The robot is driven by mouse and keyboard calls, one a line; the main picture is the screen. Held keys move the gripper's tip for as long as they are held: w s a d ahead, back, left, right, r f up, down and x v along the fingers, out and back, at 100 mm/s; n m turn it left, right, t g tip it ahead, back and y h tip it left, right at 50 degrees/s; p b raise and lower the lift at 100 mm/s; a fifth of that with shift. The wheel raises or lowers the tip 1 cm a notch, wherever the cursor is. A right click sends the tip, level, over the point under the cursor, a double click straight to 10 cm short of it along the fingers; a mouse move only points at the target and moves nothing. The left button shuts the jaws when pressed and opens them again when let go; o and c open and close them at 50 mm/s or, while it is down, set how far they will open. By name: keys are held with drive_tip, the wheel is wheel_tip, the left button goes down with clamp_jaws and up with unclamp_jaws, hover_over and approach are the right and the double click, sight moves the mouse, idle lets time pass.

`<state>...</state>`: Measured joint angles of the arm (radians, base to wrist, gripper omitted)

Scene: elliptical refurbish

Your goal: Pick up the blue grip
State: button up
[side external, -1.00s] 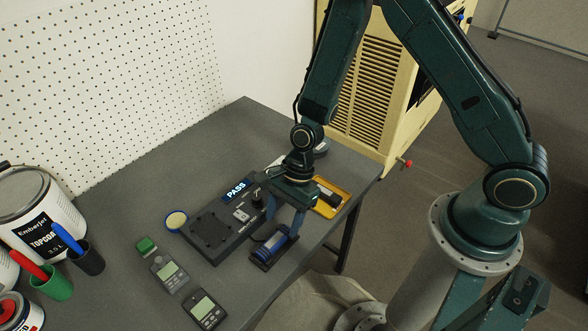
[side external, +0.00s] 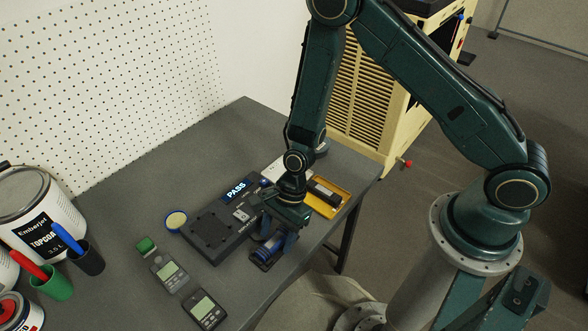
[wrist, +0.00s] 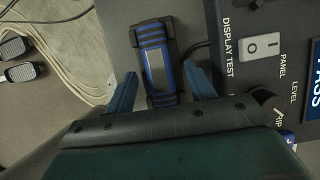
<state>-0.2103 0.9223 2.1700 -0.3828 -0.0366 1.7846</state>
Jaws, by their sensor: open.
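The blue grip (side external: 266,252) is a dark cylinder-like piece with blue bands, lying in a dark holder near the table's front edge. The wrist view shows the grip (wrist: 158,60) with a grey strip down its middle. My gripper (side external: 275,240) is open, low over the grip and partly hiding it in the side view. In the wrist view, the two blue fingers of my gripper (wrist: 160,74) stand on either side of the grip's near part, with a gap on each side. I cannot tell how far down the fingertips reach.
A dark test panel (side external: 212,236) with a lit PASS display (side external: 237,189) stands close beside the grip. A yellow tray (side external: 343,197) lies to the right. Two handheld meters (side external: 205,309) and a green block (side external: 146,245) lie to the left. A cable runs beside the grip in the wrist view.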

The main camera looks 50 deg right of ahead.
sight(278, 236)
drive_tip(key=shift+c, duration=0.2)
idle(0.3)
clamp_jaws()
drive_tip(key=shift+r, duration=0.1)
wheel_tip(278, 236, up, 20)
idle(1.1)
idle(0.5)
